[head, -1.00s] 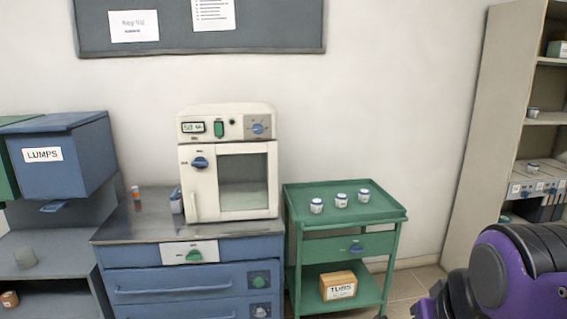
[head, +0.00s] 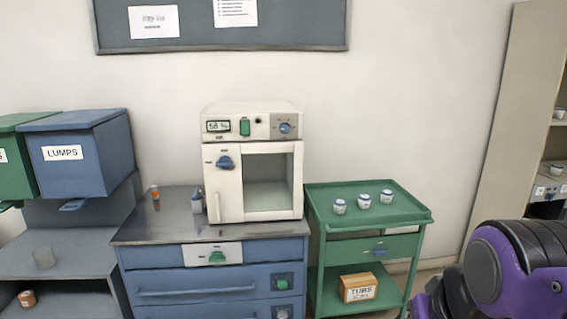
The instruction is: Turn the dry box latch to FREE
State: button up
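The dry box (head: 252,165) is a white cabinet with a glass door, standing on the blue drawer bench. Its blue latch knob (head: 225,162) sits at the door's upper left, its handle lying roughly sideways; the small labels around it are too small to read. The control panel above has a display, a green switch (head: 245,127) and a blue dial (head: 285,128). The door looks shut. My purple and black arm shows at the lower right, well apart from the dry box; my gripper's fingertips cannot be made out.
A green trolley (head: 322,197) with three small white jars and a TUBS box (head: 358,288) stands right of the bench (head: 155,226). A blue LUMPS bin (head: 85,172) is at the left. A shelf unit (head: 508,130) stands at the far right.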

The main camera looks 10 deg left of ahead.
aim_at(224, 162)
jog(key=i+j, duration=0.1)
jog(key=j, duration=0.3)
jog(key=i+j+u, duration=0.15)
jog(key=j, duration=0.25)
jog(key=i+j, duration=0.1)
jog(key=j, duration=0.35)
jog(key=i+j+u, duration=0.15)
jog(key=j, duration=0.25)
jog(key=k, duration=0.05)
